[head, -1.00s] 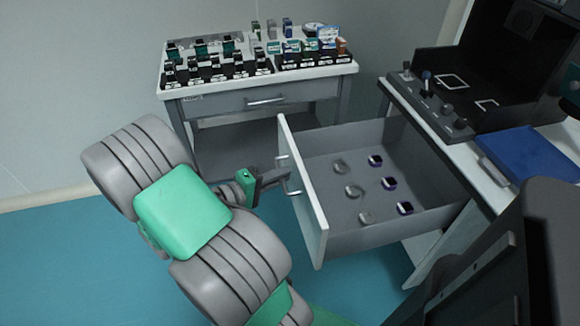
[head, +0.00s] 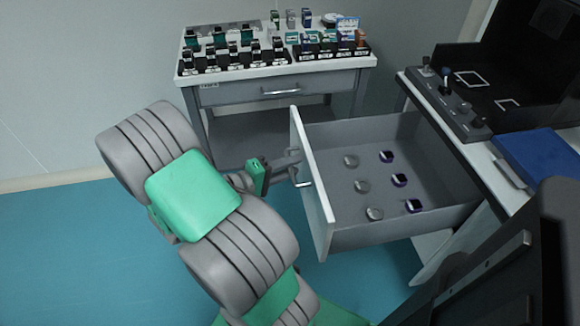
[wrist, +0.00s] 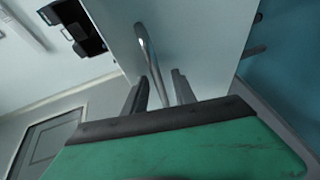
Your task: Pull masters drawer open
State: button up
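A grey drawer with a white front (head: 314,205) stands pulled well out of the right-hand table in the head view. No label on it is readable, so I cannot confirm by name that it is the masters drawer. Its bar handle (head: 300,178) is on the outer face and also shows in the wrist view (wrist: 146,50). My gripper (head: 288,165) is at this handle, left of the drawer front. In the wrist view my gripper (wrist: 160,84) has its two fingers apart, one on each side of the bar, with gaps visible beside it.
Several small round pieces (head: 361,187) lie in the drawer. The right table holds a knobbed panel (head: 447,105) and a blue mat (head: 540,158). A back table with a closed drawer (head: 285,91) bears several small devices (head: 233,60). Blue floor (head: 60,235) is clear at left.

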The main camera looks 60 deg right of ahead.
jog(key=p+v, duration=0.3)
jog(key=v, duration=0.4)
jog(key=shift+w+a+p, duration=0.2)
jog(key=shift+a+p, duration=0.2)
jog(key=w+a+r+n+t+y+p, duration=0.1)
jog(key=w+a+r+t+y+p, duration=0.2)
jog(key=w+a+r+y+p, duration=0.25)
jog(key=w+a+r+n+t+y+p, duration=0.1)
jog(key=w+a+r+t+y+p, duration=0.25)
jog(key=a+r+p, duration=0.35)
jog(key=a+r+n+t+y+p, duration=0.1)
jog(key=a+r+n+t+y, duration=0.1)
jog(key=a+r, duration=0.3)
jog(key=a+r+n+t+y+p, duration=0.2)
jog(key=a+r, duration=0.3)
jog(key=a, duration=0.6)
jog(key=shift+w+r+y, duration=0.2)
jog(key=shift+r+y, duration=0.2)
jog(key=shift+y, duration=0.2)
